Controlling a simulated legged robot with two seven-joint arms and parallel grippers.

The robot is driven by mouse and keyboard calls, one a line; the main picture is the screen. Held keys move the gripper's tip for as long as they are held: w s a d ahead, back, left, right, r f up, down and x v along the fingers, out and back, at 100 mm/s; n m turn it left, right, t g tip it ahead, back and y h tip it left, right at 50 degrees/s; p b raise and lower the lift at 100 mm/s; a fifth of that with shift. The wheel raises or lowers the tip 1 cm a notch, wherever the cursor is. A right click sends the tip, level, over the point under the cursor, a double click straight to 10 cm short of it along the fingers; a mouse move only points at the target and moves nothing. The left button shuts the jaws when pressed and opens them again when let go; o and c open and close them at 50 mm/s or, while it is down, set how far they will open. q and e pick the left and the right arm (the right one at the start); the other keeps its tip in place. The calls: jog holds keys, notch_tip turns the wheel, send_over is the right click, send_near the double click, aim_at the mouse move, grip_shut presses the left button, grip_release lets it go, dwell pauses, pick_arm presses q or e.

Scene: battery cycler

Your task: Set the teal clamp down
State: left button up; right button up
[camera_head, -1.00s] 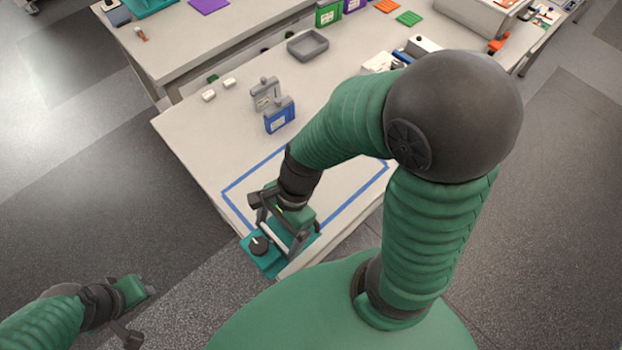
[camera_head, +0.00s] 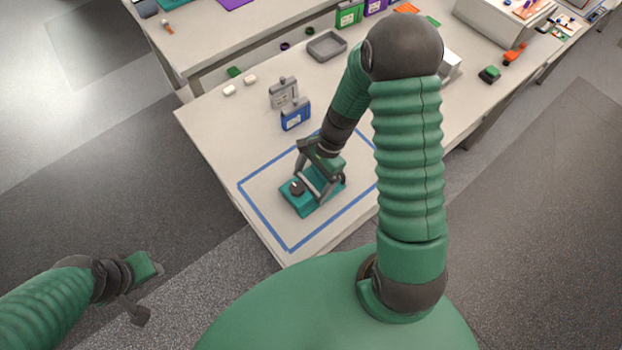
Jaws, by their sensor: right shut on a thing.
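The teal clamp (camera_head: 299,204) has a flat teal body with a black knob and a light bar across it. It appears within the blue tape outline (camera_head: 265,228) on the white table. I cannot tell whether its underside touches the table. My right gripper (camera_head: 316,186) is shut on the clamp from above and hides part of it. My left gripper (camera_head: 147,290) is open and empty over the floor, left of the table.
A blue battery (camera_head: 295,117) and a grey battery (camera_head: 283,92) stand behind the outline. A grey tray (camera_head: 326,46) lies farther back. Small white pieces (camera_head: 230,91) lie near the left edge. Bare table surrounds the outline's left side.

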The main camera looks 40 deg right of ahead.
jog(key=shift+w+d+f, duration=0.1)
jog(key=shift+w+d, duration=0.05)
jog(key=shift+d, duration=0.2)
jog(key=o, duration=1.9)
jog(key=shift+d, duration=0.3)
jog(key=shift+a, duration=0.25)
jog(key=v, duration=1.2)
jog(key=s+a+n+t+h, duration=0.3)
jog(key=a+n, duration=0.6)
jog(key=n, duration=0.8)
jog(key=shift+s+a+r+h, duration=0.25)
jog(key=shift+s+r+h, duration=0.2)
jog(key=shift+s+h, duration=0.2)
